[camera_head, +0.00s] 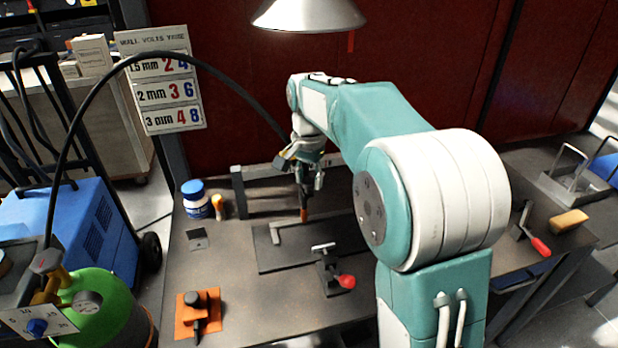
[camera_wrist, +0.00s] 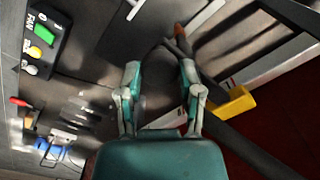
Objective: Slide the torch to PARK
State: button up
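The torch (camera_head: 304,213) hangs over the bench with its dark nozzle and orange-brown tip pointing down. Its black hose arcs in from the left. In the wrist view the torch tip (camera_wrist: 178,30) shows beyond the right finger, and its dark body runs down behind that finger. My gripper (camera_head: 310,178) is at the torch's upper part; in the wrist view (camera_wrist: 160,72) its two fingers stand apart. I see nothing clearly clamped between them, and contact with the torch is unclear.
A dark plate (camera_head: 285,257) with a pale bar lies below the torch. A red-handled clamp (camera_head: 335,277) stands beside it. A blue-lidded jar (camera_head: 195,198) and an orange pad (camera_head: 200,316) are at left. A lamp (camera_head: 308,13) hangs above.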

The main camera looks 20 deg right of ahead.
jog(key=shift+f, duration=0.1)
grip_shut()
jog(key=d, duration=2)
jog(key=shift+d+f, duration=0.1)
jog(key=o, duration=1.1)
grip_release()
jog(key=shift+d, duration=0.2)
notch_tip(320, 180, up, 12)
